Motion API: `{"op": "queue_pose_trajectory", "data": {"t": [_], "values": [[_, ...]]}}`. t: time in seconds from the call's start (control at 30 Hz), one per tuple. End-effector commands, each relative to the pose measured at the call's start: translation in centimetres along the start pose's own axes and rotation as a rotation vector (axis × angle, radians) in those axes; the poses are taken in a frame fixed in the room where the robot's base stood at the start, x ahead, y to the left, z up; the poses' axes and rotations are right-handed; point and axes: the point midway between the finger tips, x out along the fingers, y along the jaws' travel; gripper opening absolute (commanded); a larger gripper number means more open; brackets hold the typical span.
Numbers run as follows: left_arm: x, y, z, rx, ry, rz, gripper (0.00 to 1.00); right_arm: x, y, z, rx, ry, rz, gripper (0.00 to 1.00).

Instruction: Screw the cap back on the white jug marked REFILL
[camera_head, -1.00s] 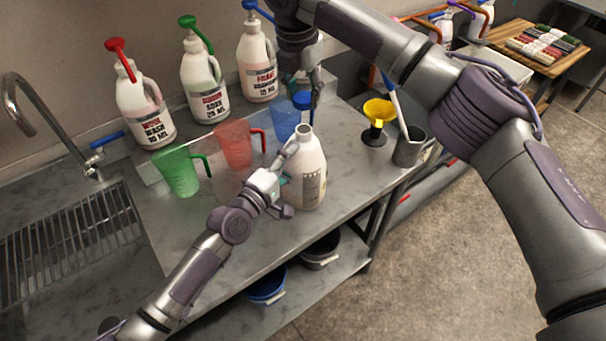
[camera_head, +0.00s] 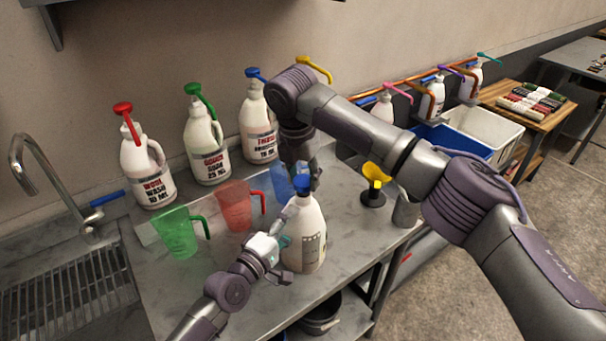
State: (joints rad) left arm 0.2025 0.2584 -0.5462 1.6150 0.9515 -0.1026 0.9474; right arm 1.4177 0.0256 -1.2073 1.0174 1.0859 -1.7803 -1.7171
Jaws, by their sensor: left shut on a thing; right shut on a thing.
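The white jug (camera_head: 310,245) stands upright on the steel bench, its printed label turned partly aside so I cannot read the mark. The blue cap (camera_head: 303,184) is at the jug's mouth; whether it is threaded on I cannot tell. My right gripper (camera_head: 304,178) comes down from above and is shut on the blue cap. My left gripper (camera_head: 284,232) is at the jug's left side, shut on the jug near its handle. The fingers of both grippers are partly hidden.
Green (camera_head: 178,232), red (camera_head: 236,206) and blue (camera_head: 281,184) measuring cups stand left of and behind the jug. Pump jugs (camera_head: 146,172) line the wall. A yellow funnel (camera_head: 375,174) and a grey pot (camera_head: 406,211) stand to the right. The sink rack (camera_head: 75,290) is at left.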

Motion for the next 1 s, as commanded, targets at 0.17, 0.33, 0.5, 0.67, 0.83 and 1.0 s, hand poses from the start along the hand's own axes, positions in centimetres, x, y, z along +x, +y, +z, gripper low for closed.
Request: {"op": "queue_pose_trajectory", "data": {"t": [0.17, 0.33, 0.5, 0.67, 0.83, 1.0], "values": [[0.0, -0.1, 0.0, 0.001, -0.001, -0.003, 0.0, 0.1, 0.0, 0.0, 0.0, 0.0, 0.0, 0.34], [0.0, -0.2, 0.0, 0.001, -0.001, -0.004, 0.0, 1.1, 0.0, -0.2, 0.0, 0.001, -0.002, 0.34], [0.0, -0.2, 0.0, 0.002, -0.001, -0.004, 0.0, 1.7, 0.0, -0.3, 0.0, 0.0, -0.001, 0.34], [0.0, -0.2, 0.0, 0.002, -0.001, -0.004, 0.0, 1.8, 0.0, -0.3, 0.0, 0.0, -0.001, 0.34], [0.0, -0.2, 0.0, 0.002, -0.001, -0.004, 0.0, 1.8, 0.0, -0.3, 0.0, 0.0, -0.001, 0.34], [0.0, -0.2, 0.0, 0.002, -0.001, -0.004, 0.0, 1.8, 0.0, -0.3, 0.0, 0.0, -0.001, 0.34]]}}
